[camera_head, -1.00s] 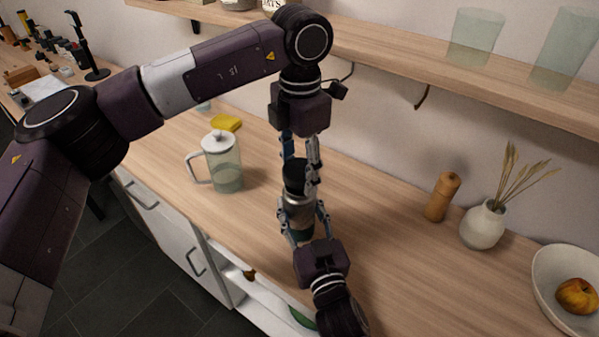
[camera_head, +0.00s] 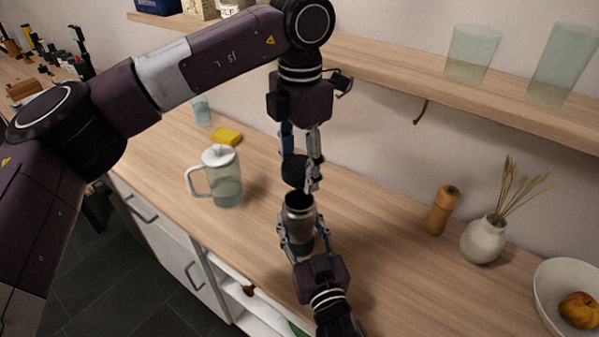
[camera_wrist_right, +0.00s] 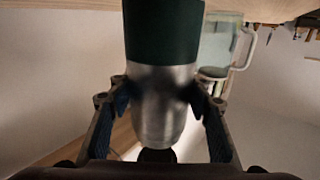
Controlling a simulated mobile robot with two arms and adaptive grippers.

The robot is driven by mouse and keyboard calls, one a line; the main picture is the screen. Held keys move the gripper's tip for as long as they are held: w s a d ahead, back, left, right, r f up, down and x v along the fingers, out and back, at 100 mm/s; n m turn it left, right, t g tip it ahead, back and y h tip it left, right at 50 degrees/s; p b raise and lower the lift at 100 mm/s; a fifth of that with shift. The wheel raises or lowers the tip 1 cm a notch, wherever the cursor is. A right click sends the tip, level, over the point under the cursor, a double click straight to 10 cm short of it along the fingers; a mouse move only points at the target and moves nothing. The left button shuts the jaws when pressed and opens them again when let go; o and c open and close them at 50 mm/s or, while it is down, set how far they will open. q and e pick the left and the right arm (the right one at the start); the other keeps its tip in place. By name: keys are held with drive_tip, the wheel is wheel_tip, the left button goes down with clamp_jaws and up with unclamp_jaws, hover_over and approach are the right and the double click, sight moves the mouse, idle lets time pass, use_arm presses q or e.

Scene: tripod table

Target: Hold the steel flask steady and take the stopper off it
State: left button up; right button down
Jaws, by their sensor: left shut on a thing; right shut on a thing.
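The steel flask (camera_head: 299,220) stands upright on the counter, with a dark green lower part and a dark open mouth. My right gripper (camera_head: 298,238) is shut on its body from the near side. In the right wrist view the flask (camera_wrist_right: 163,95) sits between the two fingers of this gripper (camera_wrist_right: 160,97), its green part at the top of the picture. The black stopper (camera_head: 294,171) is just above the mouth, apart from it. My left gripper (camera_head: 302,172) comes down from above and is shut on the stopper. Its fingers hide part of the stopper.
A glass jug (camera_head: 226,182) with a white lid stands left of the flask, with a yellow sponge (camera_head: 227,136) behind it. A wooden mill (camera_head: 442,211), a white vase (camera_head: 483,241) and a bowl (camera_head: 543,285) stand to the right. A shelf (camera_head: 400,77) overhangs the back.

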drive_tip(key=c, duration=0.9)
unclamp_jaws()
drive_tip(key=shift+c, duration=0.2)
